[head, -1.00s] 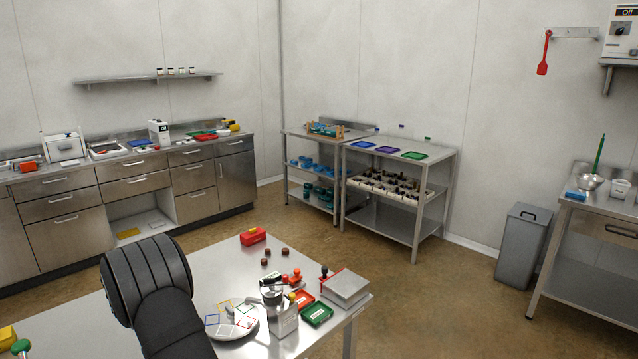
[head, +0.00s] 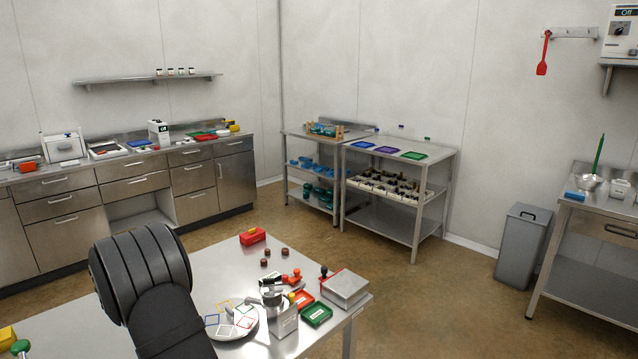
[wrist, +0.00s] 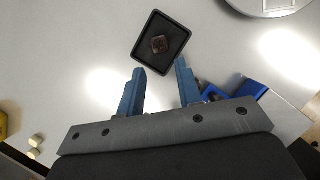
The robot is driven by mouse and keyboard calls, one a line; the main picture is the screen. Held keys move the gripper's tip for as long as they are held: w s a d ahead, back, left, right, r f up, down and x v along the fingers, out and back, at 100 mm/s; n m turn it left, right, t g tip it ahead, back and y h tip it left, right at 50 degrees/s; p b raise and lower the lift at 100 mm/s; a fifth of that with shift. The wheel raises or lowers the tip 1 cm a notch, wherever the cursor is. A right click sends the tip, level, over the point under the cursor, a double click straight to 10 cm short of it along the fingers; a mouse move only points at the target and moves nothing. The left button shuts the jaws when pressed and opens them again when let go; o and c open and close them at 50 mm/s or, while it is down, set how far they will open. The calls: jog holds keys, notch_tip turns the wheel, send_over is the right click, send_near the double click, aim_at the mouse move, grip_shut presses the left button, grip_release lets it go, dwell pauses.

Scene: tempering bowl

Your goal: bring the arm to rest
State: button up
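My gripper (wrist: 160,68) shows in the wrist view with its two blue fingers apart and nothing between them. Just beyond the fingertips, a small black tray (wrist: 144,52) lies on the pale metal table with a brown, chocolate-like piece (wrist: 159,44) in it. In the head view a black part of my arm (head: 140,275) rises over the near table (head: 215,262); the fingers are hidden there.
On the near table are a round white plate (head: 250,331) with coloured square outlines, a red box (head: 253,236), a green tray (head: 317,314), a grey block (head: 345,288) and stampers. Blue things (wrist: 249,90) lie right of my fingers. The table's back-left part is clear.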

jog(key=v, duration=0.5)
jog(key=x, duration=1.2)
jog(key=shift+f, duration=0.1)
notch_tip(320, 180, up, 5)
jog(key=shift+f, duration=0.2)
jog(key=w+d+r+m+g+h, duration=0.1)
jog(key=w+d+r+m+h, duration=0.25)
jog(key=d, duration=0.75)
jog(key=w+d+r+m+y, duration=0.1)
jog(key=w+d+r+m, duration=0.4)
jog(key=d, duration=0.7)
jog(key=shift+m+h, duration=0.25)
jog(key=shift+m, duration=0.1)
jog(key=a+f, duration=0.2)
jog(key=a, duration=0.1)
jog(key=a+f, duration=0.2)
jog(key=a, duration=0.2)
jog(key=s+a+f, duration=0.1)
jog(key=a+f, duration=0.2)
jog(key=a, duration=0.1)
jog(key=shift+a, duration=0.15)
